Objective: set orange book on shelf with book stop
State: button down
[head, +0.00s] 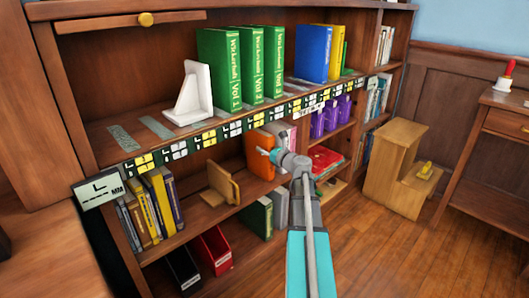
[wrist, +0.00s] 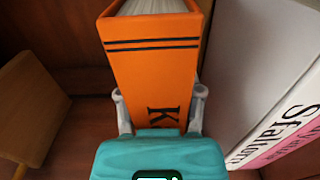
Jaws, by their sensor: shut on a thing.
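The orange book (head: 259,167) stands upright on the middle shelf in the head view. In the wrist view its spine (wrist: 152,70) faces me, with two dark lines and a letter K. My gripper (wrist: 158,102) is shut on it, one finger at each side of the spine. In the head view my gripper (head: 277,157) covers part of the book. A white book stop (head: 195,95) stands on the top shelf, left of the green books. A wooden book stop (head: 222,187) stands on the middle shelf, left of the orange book; it also shows in the wrist view (wrist: 32,108).
White-and-pink books (wrist: 262,75) stand close on the right of the orange book. Green volumes (head: 219,68) and a blue book (head: 313,53) fill the top shelf's middle. Yellow and dark books (head: 158,200) stand at the middle shelf's left. A wooden step stool (head: 398,160) stands on the floor.

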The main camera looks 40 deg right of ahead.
dwell(0.3)
jog(key=shift+c, duration=1.1)
grip_release()
jog(key=s, duration=1.2)
jog(key=shift+d, duration=0.45)
